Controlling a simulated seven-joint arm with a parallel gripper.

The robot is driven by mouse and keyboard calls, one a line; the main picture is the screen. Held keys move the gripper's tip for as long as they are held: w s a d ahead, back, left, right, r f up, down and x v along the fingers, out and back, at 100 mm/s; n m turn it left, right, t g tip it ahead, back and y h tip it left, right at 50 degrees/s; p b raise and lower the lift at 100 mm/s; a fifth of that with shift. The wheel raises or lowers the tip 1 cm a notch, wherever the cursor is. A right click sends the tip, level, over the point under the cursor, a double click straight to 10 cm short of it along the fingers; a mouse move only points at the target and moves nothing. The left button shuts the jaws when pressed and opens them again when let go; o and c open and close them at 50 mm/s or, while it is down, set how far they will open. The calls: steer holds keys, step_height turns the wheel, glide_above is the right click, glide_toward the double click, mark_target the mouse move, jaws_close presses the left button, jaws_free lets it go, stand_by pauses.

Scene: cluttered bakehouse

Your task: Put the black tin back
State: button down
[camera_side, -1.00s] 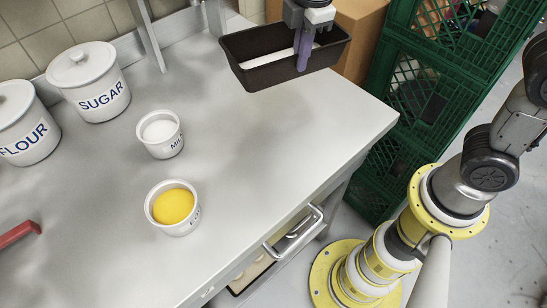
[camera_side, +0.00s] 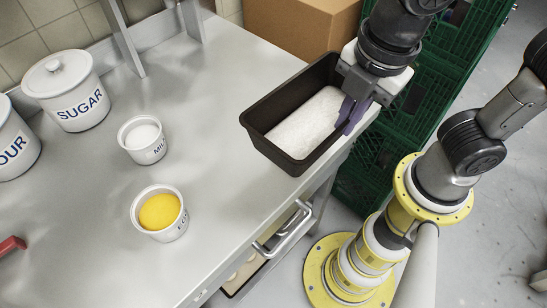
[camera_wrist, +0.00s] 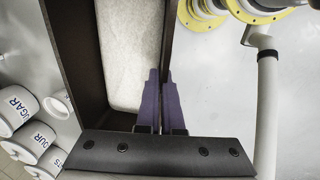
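The black tin (camera_side: 262,133) is a deep rectangular loaf tin with a pale, whitish slab (camera_side: 305,122) in its bottom. It is over the counter near the right edge, and I cannot tell how far above the surface it is. My gripper (camera_side: 347,122) is shut on its right-hand long wall, with one purple finger on each side. In the wrist view the tin (camera_wrist: 73,45) fills the upper left, and its wall runs between the fingers of my gripper (camera_wrist: 160,78).
The counter (camera_side: 215,105) carries a sugar canister (camera_side: 68,92), a flour canister (camera_side: 12,145), a milk pot (camera_side: 143,140) and a pot with yellow contents (camera_side: 160,212). A drawer with a metal handle (camera_side: 285,233) is partly open. A cardboard box (camera_side: 300,25) and green crates (camera_side: 425,95) stand behind.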

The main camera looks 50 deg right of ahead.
mark_target(284, 142)
steer(key=w+a+f, duration=0.1)
steer(key=w+a, duration=0.1)
steer(key=w+a+f, duration=0.1)
steer(key=w, duration=0.1)
steer(key=shift+w+a+f, duration=0.1)
steer(key=shift+a+f, duration=0.25)
steer(key=shift+a, duration=0.05)
steer(key=w+a+f, duration=0.1)
steer(key=w+f, duration=0.1)
steer(key=f, duration=0.1)
steer(key=w+a+f, duration=0.1)
steer(key=shift+a+f, duration=0.35)
steer(key=shift+f, duration=0.05)
steer(key=shift+w+a+f, duration=0.1)
steer(key=shift+f, duration=0.85)
steer(key=shift+w+a+f, duration=0.1)
steer(key=shift+f, duration=0.8)
steer(key=shift+f, duration=0.15)
steer(key=c, duration=1.1)
jaws_free()
steer(key=shift+s, duration=0.1)
steer(key=shift+o, duration=0.2)
steer(key=r, duration=0.4)
steer(key=s+r, duration=0.1)
steer(key=r, duration=0.7)
steer(key=shift+s+d+r, duration=0.1)
steer(key=shift+s, duration=0.25)
